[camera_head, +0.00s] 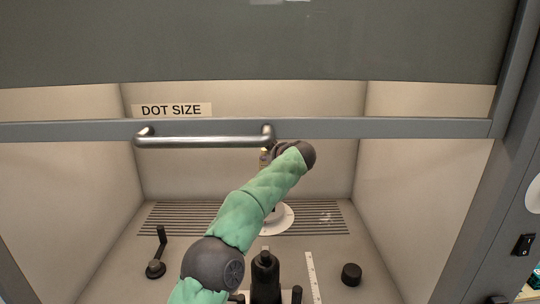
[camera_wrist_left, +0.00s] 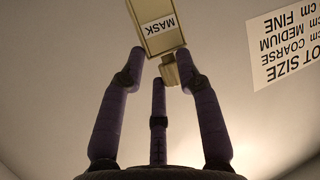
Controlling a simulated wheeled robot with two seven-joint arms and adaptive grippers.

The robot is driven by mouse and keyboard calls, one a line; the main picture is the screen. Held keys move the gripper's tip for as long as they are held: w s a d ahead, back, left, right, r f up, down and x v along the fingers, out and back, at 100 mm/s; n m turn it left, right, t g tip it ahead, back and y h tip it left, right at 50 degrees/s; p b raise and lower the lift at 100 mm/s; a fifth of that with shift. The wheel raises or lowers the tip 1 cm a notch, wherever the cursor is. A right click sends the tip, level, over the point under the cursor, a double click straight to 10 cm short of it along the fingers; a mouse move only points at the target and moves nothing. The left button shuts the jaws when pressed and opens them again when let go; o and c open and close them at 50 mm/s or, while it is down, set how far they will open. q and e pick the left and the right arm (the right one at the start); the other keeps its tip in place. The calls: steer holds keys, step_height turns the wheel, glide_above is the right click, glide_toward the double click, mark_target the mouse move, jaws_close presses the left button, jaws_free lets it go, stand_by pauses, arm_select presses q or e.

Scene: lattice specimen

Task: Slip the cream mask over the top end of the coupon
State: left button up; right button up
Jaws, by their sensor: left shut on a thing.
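The cream mask (camera_wrist_left: 156,12), a box-like piece labelled MASK, sits at the top of the left wrist view. My left gripper (camera_wrist_left: 161,60) has its purple fingers closed about a small tan grip (camera_wrist_left: 169,74) at the mask's near end. In the head view the green-sleeved left arm reaches up into the hood. Its hand is mostly hidden behind the dark wrist and the sash handle. I cannot make out the coupon. My right gripper is not in view.
The hood's grey sash bar (camera_head: 330,128) and metal handle (camera_head: 200,141) cross in front. A round white base (camera_head: 286,221) stands behind the arm. A black crank-like stand (camera_head: 156,268), dark bottle (camera_head: 265,277), white ruler (camera_head: 312,275) and black knob (camera_head: 351,274) occupy the floor.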

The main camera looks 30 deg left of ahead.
arm_select(q)
steer(key=shift+f, duration=0.2)
steer(key=o, duration=1.6)
steer(key=shift+v, duration=2.55)
steer(key=v, duration=1.2)
